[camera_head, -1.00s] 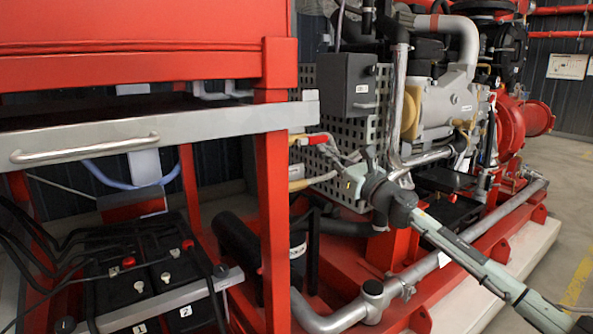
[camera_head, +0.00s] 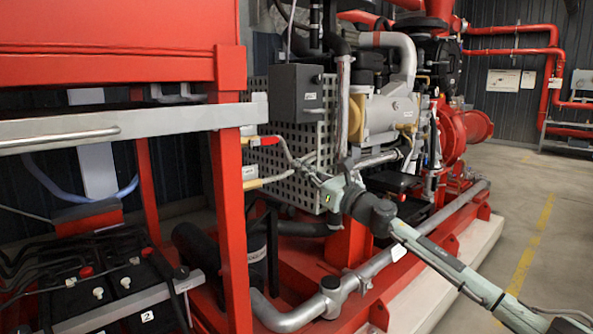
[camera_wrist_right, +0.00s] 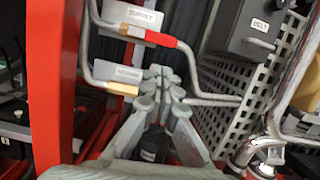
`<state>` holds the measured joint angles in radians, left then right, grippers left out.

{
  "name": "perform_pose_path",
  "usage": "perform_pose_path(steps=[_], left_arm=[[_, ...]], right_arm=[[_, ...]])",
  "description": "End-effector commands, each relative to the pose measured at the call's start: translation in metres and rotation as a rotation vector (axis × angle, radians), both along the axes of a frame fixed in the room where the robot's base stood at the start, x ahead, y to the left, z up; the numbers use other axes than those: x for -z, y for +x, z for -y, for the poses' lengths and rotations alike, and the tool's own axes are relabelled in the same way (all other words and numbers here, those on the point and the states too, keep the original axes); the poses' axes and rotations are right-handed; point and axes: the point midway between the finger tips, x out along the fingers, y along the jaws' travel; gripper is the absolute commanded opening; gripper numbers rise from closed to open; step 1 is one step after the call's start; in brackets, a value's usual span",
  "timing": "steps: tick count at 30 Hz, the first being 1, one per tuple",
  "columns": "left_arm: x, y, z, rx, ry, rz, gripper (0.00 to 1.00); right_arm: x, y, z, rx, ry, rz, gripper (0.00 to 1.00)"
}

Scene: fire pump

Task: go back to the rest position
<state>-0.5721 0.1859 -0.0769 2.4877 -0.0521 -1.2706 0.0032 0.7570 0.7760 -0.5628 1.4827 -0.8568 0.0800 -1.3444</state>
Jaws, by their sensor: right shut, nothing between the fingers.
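My right gripper (camera_head: 308,170) reaches in from the right on its grey arm, in front of the perforated guard of the pump skid. Its fingers are together with nothing between them, as the wrist view also shows (camera_wrist_right: 160,75). My left gripper is not in view.
A red frame post (camera_head: 228,200) stands left of the gripper. A dark grey box (camera_head: 298,90) is above it, and the engine (camera_head: 390,112) is behind to the right. Silver pipes (camera_head: 330,290) run below along the skid. Open floor (camera_head: 525,210) lies to the right.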

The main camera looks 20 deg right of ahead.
Motion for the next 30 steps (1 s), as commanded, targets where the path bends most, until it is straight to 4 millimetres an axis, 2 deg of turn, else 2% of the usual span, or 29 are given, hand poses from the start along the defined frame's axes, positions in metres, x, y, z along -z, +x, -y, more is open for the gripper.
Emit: perform_pose_path(steps=[6, 20, 23, 25, 26, 30], left_arm=[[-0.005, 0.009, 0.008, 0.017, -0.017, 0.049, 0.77], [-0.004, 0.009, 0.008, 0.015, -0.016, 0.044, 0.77], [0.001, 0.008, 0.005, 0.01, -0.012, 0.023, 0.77], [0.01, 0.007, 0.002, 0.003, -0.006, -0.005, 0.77], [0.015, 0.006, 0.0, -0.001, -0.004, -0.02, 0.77], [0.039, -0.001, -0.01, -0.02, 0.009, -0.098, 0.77]], right_arm=[[0.001, -0.001, 0.002, -0.001, -0.001, 0.0, 0.0], [0.005, -0.001, 0.0, -0.001, 0.024, -0.011, 0.0], [0.026, -0.005, -0.004, 0.006, 0.175, -0.073, 0.0], [0.054, -0.013, -0.006, 0.026, 0.38, -0.159, 0.0], [0.071, -0.018, -0.006, 0.042, 0.492, -0.206, 0.0], [0.165, -0.056, 0.007, 0.182, 1.067, -0.434, 0.0]])
